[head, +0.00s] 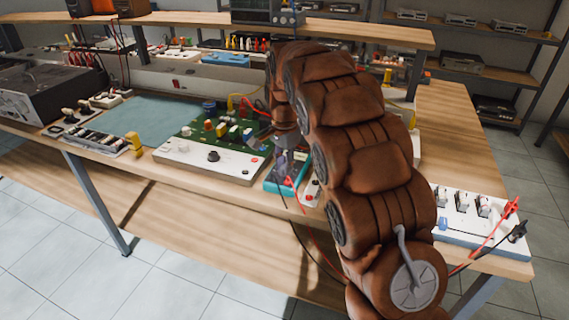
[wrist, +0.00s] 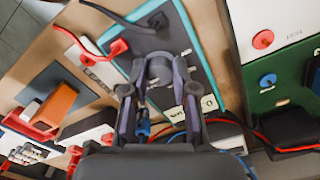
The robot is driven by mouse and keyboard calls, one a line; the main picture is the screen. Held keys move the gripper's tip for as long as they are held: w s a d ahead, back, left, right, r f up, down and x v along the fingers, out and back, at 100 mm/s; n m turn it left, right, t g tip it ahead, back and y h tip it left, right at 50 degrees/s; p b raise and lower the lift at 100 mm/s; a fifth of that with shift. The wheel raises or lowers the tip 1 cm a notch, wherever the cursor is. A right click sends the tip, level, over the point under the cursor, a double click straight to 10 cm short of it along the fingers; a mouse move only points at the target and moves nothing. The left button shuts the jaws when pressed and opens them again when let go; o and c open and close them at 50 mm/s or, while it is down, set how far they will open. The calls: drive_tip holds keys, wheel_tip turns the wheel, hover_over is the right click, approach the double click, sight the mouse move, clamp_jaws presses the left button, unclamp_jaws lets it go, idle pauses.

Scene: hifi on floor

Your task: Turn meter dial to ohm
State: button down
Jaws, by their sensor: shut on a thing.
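The meter (head: 272,184) is a teal-edged box lying on the bench near its front edge. The dial's pointer and markings cannot be made out.
A red plug (wrist: 118,47) and a black plug (wrist: 157,20) with leads sit at the meter's end. A white panel with a green circuit board (head: 205,133) stands left of it. A white box with clips (head: 470,217) is at the right.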

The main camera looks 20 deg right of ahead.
drive_tip(key=shift+m, duration=0.7)
drive_tip(key=c, duration=0.9)
unclamp_jaws()
drive_tip(key=shift+r, duration=6)
